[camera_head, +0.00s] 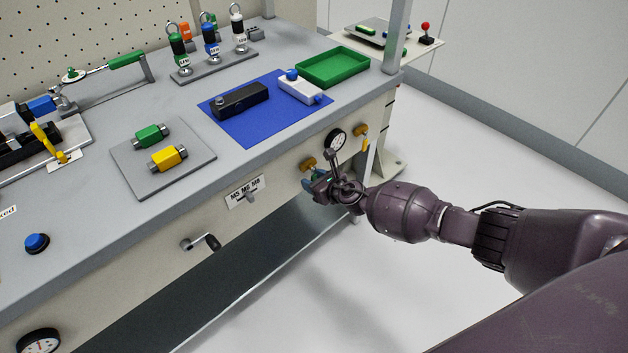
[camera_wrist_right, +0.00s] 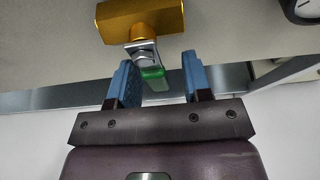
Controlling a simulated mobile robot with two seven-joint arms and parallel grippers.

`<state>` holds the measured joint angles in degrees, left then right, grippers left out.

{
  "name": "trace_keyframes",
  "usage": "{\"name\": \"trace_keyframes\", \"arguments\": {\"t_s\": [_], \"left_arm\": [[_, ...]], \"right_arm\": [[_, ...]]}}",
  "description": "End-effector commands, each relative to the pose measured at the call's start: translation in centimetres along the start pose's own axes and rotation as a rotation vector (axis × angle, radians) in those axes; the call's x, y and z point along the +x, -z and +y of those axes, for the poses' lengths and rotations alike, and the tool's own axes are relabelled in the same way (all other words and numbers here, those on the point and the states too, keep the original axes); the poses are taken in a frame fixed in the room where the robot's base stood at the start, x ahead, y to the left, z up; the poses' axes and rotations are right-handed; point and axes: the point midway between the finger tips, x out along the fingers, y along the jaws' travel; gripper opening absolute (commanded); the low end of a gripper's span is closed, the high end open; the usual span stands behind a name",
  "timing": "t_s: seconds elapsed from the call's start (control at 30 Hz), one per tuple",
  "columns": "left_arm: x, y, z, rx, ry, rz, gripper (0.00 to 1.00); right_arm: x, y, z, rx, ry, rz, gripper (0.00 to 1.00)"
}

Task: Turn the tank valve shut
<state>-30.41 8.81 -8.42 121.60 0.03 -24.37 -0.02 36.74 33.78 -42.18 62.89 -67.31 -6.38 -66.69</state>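A brass valve (camera_head: 308,163) sits on the front panel of the workbench. My right gripper (camera_head: 314,182) is right below it and partly hides its handle. In the right wrist view, the brass valve body (camera_wrist_right: 141,18) is at the top, with a steel stem below it and a green handle (camera_wrist_right: 152,73) hanging down. The blue fingers of my right gripper (camera_wrist_right: 158,66) are apart, one on each side of the handle's lower end, with visible gaps. A second brass valve (camera_head: 361,131) with a yellow handle is farther right. My left gripper is not in view.
A pressure gauge (camera_head: 335,140) sits between the valves on the panel. A crank handle (camera_head: 205,243) and a labelled plate (camera_head: 246,191) are left along the front. The workbench top (camera_head: 80,215) holds a green tray (camera_head: 333,67) and other parts. The floor right is clear.

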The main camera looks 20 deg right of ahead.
Motion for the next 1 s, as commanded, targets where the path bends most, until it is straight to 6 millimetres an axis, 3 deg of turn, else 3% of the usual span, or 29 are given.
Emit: {"name": "trace_keyframes", "arguments": {"t_s": [0.37, 0.8, 1.0], "left_arm": [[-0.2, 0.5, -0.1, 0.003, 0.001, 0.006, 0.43], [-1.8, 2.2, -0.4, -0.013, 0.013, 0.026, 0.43], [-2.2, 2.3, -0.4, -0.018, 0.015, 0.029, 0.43]], "right_arm": [[-0.7, -0.3, 0.0, 0.003, -0.001, -0.002, 0.45], [-8.1, -0.6, -0.1, 0.001, 0.0, -0.005, 0.45], [-10.2, -0.3, -0.1, 0.002, 0.0, -0.002, 0.45]]}}
